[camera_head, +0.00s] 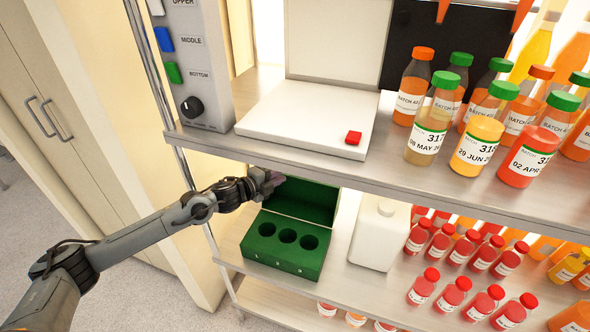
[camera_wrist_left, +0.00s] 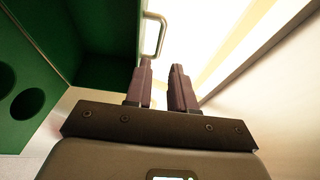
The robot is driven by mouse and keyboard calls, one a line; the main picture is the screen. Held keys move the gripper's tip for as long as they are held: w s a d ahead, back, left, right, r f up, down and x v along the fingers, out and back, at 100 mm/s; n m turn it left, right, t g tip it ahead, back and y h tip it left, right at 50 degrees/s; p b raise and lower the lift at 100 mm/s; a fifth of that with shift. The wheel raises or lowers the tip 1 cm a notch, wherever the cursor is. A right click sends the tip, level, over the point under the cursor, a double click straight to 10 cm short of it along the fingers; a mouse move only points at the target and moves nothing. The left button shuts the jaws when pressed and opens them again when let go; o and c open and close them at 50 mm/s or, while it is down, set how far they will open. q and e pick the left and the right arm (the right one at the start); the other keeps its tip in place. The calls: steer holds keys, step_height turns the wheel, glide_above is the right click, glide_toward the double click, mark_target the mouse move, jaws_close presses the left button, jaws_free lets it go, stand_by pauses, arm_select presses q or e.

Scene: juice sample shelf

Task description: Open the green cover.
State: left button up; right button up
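The green box (camera_head: 285,262) stands on the lower shelf with several round holes in its top. Its green cover (camera_head: 298,202) stands raised at the back of the box, tilted up from the holes. In the left wrist view, the cover (camera_wrist_left: 108,25) shows at upper left, with a metal handle (camera_wrist_left: 156,34) at its edge. My left gripper (camera_head: 273,180) is at the cover's upper left corner. In the left wrist view, its two fingers (camera_wrist_left: 163,68) are apart with nothing between them, and the handle is just beyond the left fingertip. My right gripper is not in view.
A white jug (camera_head: 378,234) stands close to the box's right. Red-capped bottles (camera_head: 452,293) fill the lower shelf further right. The upper shelf (camera_head: 330,165) overhangs the box and holds a white device (camera_head: 300,118) and several juice bottles (camera_head: 431,117). A button panel (camera_head: 190,70) is at upper left.

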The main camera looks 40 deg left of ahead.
mark_target(301, 173)
arm_select(q)
steer(key=b+x, duration=0.2)
steer(key=x, duration=0.6)
steer(key=shift+w+d, duration=0.2)
steer(key=shift+w, duration=0.1)
steer(key=shift+x, duration=0.85)
steer(key=c, duration=0.4)
jaws_close()
steer(key=shift+b, duration=0.3)
